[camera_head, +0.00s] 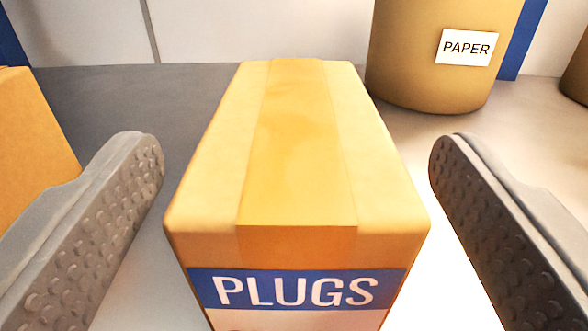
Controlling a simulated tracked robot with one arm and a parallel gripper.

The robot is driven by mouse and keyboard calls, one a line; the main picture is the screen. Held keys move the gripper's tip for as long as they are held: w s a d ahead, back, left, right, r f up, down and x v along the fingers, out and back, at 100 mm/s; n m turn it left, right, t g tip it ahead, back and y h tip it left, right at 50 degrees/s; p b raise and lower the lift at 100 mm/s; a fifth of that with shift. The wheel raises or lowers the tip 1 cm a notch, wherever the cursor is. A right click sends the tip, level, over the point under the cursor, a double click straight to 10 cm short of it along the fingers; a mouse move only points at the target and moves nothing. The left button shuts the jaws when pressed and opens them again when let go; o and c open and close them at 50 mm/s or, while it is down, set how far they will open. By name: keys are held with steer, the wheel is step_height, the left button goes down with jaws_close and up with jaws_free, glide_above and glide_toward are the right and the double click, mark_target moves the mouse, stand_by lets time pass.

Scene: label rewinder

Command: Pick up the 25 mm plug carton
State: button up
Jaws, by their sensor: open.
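A yellow-brown carton (300,160) stands upright in the middle of the view, with a tape strip along its top. Its front label reads PLUGS in white on blue; the lower part of the label is cut off, so no size shows. My gripper (297,165) is open, with one grey studded finger to the left of the carton and one to the right. Gaps show between both fingers and the carton. The carton's lower front is out of the frame.
A round tan container (420,60) labelled PAPER stands behind to the right. Another carton (32,130) stands at the left edge, behind the left finger. A brown object (577,75) shows at the far right edge. Grey surface (100,90) is bare behind the left finger.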

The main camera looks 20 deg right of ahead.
steer(key=shift+p+x, duration=0.45)
steer(key=shift+x, duration=0.7)
steer(key=c, duration=1.3)
